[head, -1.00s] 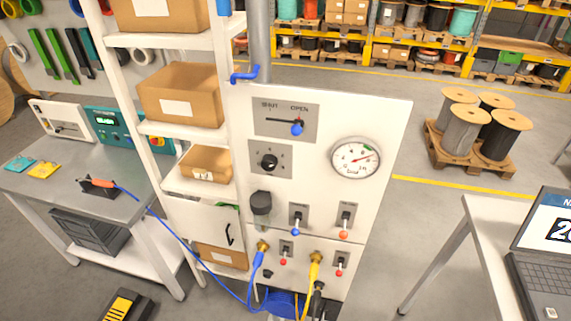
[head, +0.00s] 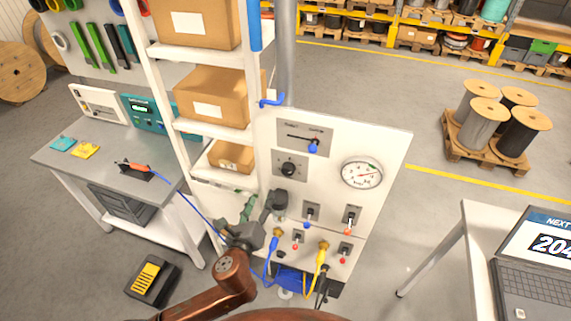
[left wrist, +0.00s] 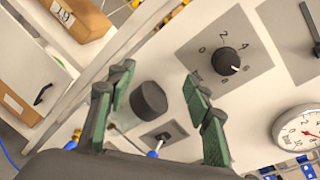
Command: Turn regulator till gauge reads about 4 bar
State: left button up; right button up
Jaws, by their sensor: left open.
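The white panel (head: 395,150) carries a black regulator knob (head: 289,169) on a grey scale plate; the left wrist view shows the knob (left wrist: 229,61) with numbers around it. The round white gauge (head: 362,174) is to its right; its red needle points right, its figures too small to read. The gauge is partly cut off in the left wrist view (left wrist: 298,128). My left gripper (head: 250,212) is open, left of and below the knob. In the left wrist view its green-padded fingers (left wrist: 158,80) frame a dark cylinder (left wrist: 149,103), apart from the knob.
A lever plate (head: 304,138) sits above the knob. Small toggles (head: 309,213) and blue and yellow hoses (head: 321,257) are below. A shelf with boxes (head: 212,95) stands left of the panel; a laptop table (head: 455,240) is at right.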

aim_at(287, 172)
pick_arm(q)
jog(key=s+d+r+m+t+h, duration=0.1)
jog(key=s+d+r+m+h, duration=0.15)
jog(key=d+r+m, duration=0.35)
jog(key=shift+m, duration=0.6)
jog(key=x, duration=0.2)
jog(key=p+x, duration=0.1)
jog(key=x, duration=0.1)
jog(key=r+x, duration=0.1)
jog(key=x, duration=0.2)
jog(key=shift+w+a+p, duration=0.1)
jog(key=shift+a+p, duration=0.25)
jog(key=shift+a, duration=0.05)
jog(key=shift+w+d, duration=0.25)
jog(key=shift+w, duration=0.3)
pick_arm(e)
jog(key=shift+w+a+r, duration=0.15)
jog(key=shift+w+r, duration=0.15)
jog(key=shift+r, duration=0.35)
jog(key=shift+w+a+r, duration=0.15)
jog(key=shift+w+r, duration=0.1)
jog(key=shift+r, duration=0.35)
pick_arm(q)
jog(key=shift+c, duration=0.6)
pick_arm(e)
jog(key=shift+d, duration=0.1)
pick_arm(q)
jog(key=c, duration=1)
jog(key=shift+c, duration=0.2)
